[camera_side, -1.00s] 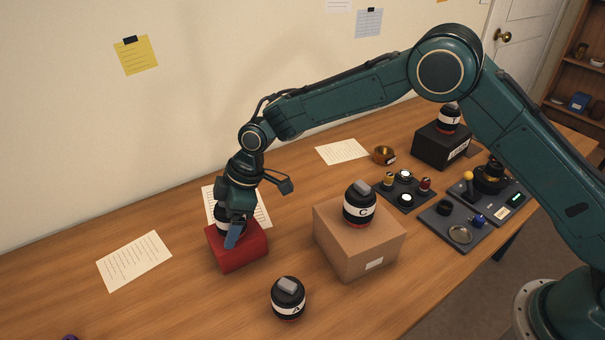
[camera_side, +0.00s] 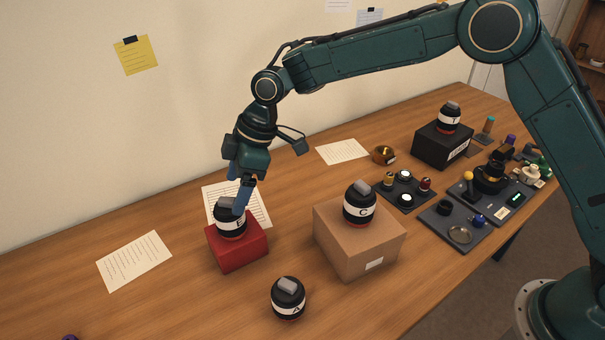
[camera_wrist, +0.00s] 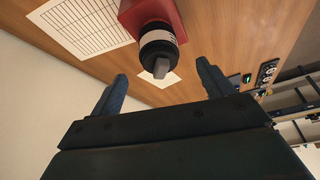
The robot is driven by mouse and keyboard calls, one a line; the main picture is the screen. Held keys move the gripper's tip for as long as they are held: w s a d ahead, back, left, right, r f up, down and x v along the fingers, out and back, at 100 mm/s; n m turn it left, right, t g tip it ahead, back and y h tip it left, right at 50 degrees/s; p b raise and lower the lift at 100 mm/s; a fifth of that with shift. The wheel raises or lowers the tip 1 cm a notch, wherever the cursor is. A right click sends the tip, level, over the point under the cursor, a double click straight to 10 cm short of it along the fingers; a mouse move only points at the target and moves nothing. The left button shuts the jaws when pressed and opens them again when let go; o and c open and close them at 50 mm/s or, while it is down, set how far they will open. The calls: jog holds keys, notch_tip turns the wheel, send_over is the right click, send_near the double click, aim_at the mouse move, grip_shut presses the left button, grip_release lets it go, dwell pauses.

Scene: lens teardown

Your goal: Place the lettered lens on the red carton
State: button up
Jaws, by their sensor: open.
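A black lens with a white lettered band (camera_side: 230,222) stands upright on the red carton (camera_side: 240,252); its letter is partly hidden or too small to read surely. My gripper (camera_side: 240,196) is open just above this lens, its blue fingers pointing down. In the wrist view the lens (camera_wrist: 158,48) sits on the red carton (camera_wrist: 176,12) beyond the spread fingertips, apart from them. Lens C (camera_side: 359,205) stands on the tan carton (camera_side: 345,250). Lens A (camera_side: 288,298) stands on the bare table. Lens T (camera_side: 449,118) stands on the black carton (camera_side: 430,147).
Paper sheets (camera_side: 134,261) lie on the table (camera_side: 180,300). The front left of the table is mostly clear.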

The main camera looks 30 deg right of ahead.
jog(key=shift+v, duration=2.1)
jog(key=s+d+r+m+t+h, duration=0.1)
jog(key=s+d+r+m, duration=0.3)
jog(key=s+d+r, duration=0.4)
jog(key=s+d+r+m+t+h, duration=0.1)
jog(key=s+d+r+m+t, duration=0.15)
jog(key=s+d+r, duration=0.55)
jog(key=s+d+f+m+h, duration=0.1)
jog(key=s+d+f+m, duration=0.1)
jog(key=s+d+m, duration=0.2)
jog(key=s+d+f+m+h, duration=0.1)
jog(key=s+d+f+m, duration=0.2)
jog(key=s+d, duration=0.6)
jog(key=s+m, duration=0.1)
jog(key=s, duration=0.3)
jog(key=shift+s+t, duration=0.25)
jog(key=shift+t, duration=0.1)
